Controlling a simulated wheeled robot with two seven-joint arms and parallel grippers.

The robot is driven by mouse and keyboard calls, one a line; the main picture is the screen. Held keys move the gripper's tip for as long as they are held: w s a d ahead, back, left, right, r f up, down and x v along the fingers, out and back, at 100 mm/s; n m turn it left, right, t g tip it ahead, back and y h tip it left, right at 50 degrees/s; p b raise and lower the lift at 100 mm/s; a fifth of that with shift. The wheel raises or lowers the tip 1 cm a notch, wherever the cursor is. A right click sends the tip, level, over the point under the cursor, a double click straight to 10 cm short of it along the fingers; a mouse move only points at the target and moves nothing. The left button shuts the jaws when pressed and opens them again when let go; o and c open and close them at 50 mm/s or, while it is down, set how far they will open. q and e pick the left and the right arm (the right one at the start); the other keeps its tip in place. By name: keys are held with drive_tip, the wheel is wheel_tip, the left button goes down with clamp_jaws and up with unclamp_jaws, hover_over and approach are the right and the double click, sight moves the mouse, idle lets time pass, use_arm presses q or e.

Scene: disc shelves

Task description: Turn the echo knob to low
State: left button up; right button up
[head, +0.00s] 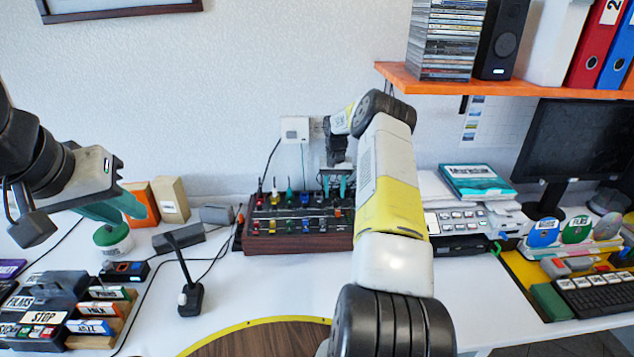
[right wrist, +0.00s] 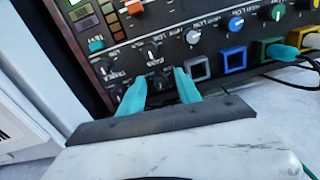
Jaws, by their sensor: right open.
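The mixer (head: 300,241), a dark panel in a wooden case, stands on the table against the wall, with coloured plugs along its back. In the right wrist view its panel (right wrist: 205,15) shows at a slant, with several small black and white-marked knobs. My right gripper (head: 340,183) is at the mixer's back right corner. My left gripper (head: 118,205) is far left, away from the mixer.
Coloured sockets, such as a blue one (right wrist: 234,59), and cables lie right of my fingers in the right wrist view. A small microphone (head: 190,296) stands left of the mixer. A teal-topped box (head: 482,181) and a printer-like device (head: 460,222) are to its right.

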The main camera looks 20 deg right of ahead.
clamp_jaws()
drive_tip(key=shift+n, duration=0.3)
drive_tip(key=n, duration=0.3)
drive_tip(key=shift+n, duration=2)
